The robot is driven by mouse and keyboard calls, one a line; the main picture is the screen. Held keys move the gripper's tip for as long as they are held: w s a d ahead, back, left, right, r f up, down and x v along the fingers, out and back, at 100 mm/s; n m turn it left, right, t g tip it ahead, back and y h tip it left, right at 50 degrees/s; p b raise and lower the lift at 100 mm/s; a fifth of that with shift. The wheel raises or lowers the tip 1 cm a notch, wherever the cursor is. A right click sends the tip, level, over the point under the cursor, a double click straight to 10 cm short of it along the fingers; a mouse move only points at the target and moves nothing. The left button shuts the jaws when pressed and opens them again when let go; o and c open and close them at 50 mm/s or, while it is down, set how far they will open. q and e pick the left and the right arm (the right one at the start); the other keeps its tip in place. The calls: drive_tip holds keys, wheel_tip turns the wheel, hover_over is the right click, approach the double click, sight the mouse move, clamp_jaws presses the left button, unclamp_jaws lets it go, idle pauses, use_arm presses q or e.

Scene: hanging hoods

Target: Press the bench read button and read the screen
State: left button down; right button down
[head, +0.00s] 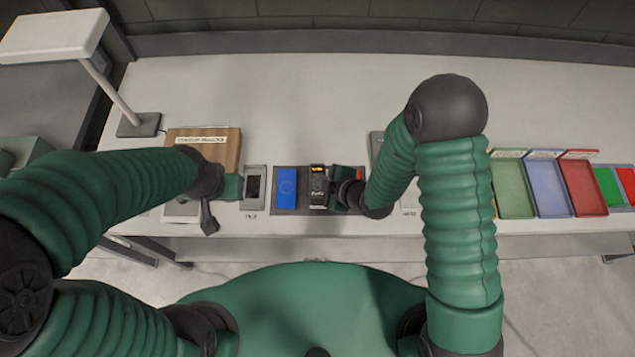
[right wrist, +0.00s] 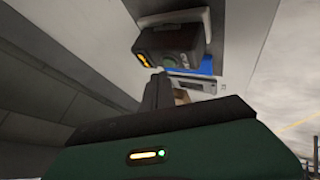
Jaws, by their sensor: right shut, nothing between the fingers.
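A small black device (head: 319,186) stands on the dark mat in the middle of the bench. Its lit yellow screen is tiny in the head view; the characters are too small to read. The right wrist view shows the device (right wrist: 170,45) at a slant, with a yellow strip and a green round spot on its face. My right gripper (head: 337,197) is just right of the device, shut and empty. Its dark fingers (right wrist: 157,91) point at the device's face; I cannot tell whether they touch. My left gripper (head: 208,214) hangs by the bench's front edge, its jaws unclear.
A blue pad (head: 287,187) lies left of the device, and a grey slotted unit (head: 254,187) beyond it. A wooden box (head: 217,147) and a lamp (head: 55,37) stand at left. Green, blue and red trays (head: 583,187) stand at right. The bench's back is clear.

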idle(0.7)
drive_tip(key=shift+f+b, duration=0.4)
drive_tip(key=shift+b, duration=0.05)
drive_tip(key=shift+s+f+b, duration=0.1)
drive_tip(key=shift+f+b, duration=0.25)
drive_tip(key=shift+b, duration=0.05)
idle(0.4)
drive_tip(key=shift+r+p, duration=0.6)
drive_tip(key=shift+r, duration=0.2)
drive_tip(key=shift+r, duration=0.1)
wheel_tip(320, 180, up, 5)
drive_tip(key=p, duration=0.3)
drive_tip(key=shift+p, duration=0.35)
